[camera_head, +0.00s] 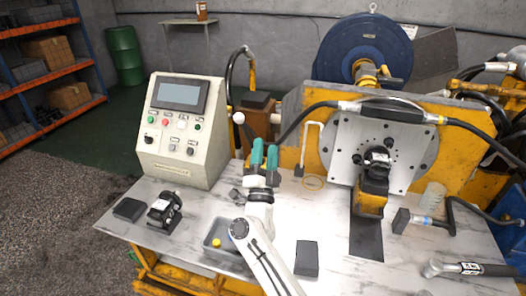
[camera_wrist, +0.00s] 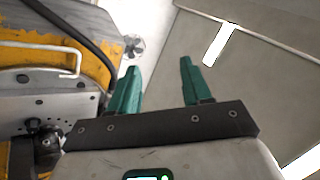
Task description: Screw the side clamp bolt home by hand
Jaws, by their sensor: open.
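My gripper (camera_head: 265,153), with green fingers, is raised above the middle of the bench, left of the grey mounting plate (camera_head: 345,135). In the wrist view the two fingers of my gripper (camera_wrist: 160,75) stand wide apart with nothing between them. A black hydraulic motor (camera_head: 377,160) sits against the plate on a yellow support (camera_head: 370,198), well to the right of my gripper. Dark bolt heads show around it. I cannot tell which one is the side clamp bolt. In the wrist view part of a dark fitting (camera_wrist: 45,140) shows at lower left beside the plate.
A control box (camera_head: 180,130) stands at the bench's left. A second black unit (camera_head: 165,210), a grey tray (camera_head: 215,235) and a dark block (camera_head: 307,258) lie on the bench top (camera_head: 335,232). A wrench-like tool (camera_head: 465,268) lies at right. A black hose (camera_head: 310,115) crosses before the yellow frame.

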